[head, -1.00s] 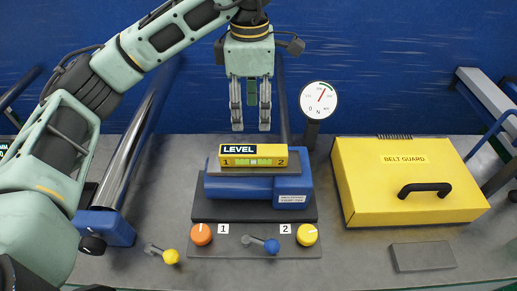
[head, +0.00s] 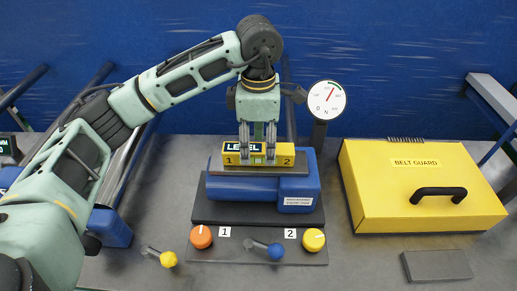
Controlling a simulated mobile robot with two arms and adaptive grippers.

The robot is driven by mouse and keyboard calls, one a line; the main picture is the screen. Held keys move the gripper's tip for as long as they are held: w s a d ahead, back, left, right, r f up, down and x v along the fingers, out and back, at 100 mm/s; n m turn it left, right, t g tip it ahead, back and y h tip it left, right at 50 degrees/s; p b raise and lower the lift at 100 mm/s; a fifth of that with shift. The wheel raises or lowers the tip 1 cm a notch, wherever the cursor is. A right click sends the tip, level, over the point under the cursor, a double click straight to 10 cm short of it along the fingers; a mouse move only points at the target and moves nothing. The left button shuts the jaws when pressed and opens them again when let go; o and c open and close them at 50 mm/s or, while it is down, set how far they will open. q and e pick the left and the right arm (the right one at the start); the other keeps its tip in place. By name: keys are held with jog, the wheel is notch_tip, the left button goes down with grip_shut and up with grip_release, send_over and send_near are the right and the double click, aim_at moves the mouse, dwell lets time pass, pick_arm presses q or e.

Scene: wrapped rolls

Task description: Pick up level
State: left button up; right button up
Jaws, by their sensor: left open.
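The level (head: 231,157) is a yellow block with a dark "LEVEL" label and a green vial strip between the numbers 1 and 2. It lies on top of the blue motor housing (head: 238,187) in the middle of the bench. My left gripper (head: 257,158) points straight down at the level, with its open fingers in front of and over the middle of it. The fingers hide part of the label and vial. I cannot tell whether they touch it. My right gripper is not in view.
A dark base plate (head: 207,211) carries the housing. In front are an orange knob (head: 201,237), a yellow knob (head: 313,239) and levers with yellow (head: 168,259) and blue (head: 275,251) ends. A round gauge (head: 327,100) stands behind. A yellow belt guard (head: 380,190) sits right.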

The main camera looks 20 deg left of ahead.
pick_arm(q)
jog(key=shift+f, duration=1.15)
grip_shut()
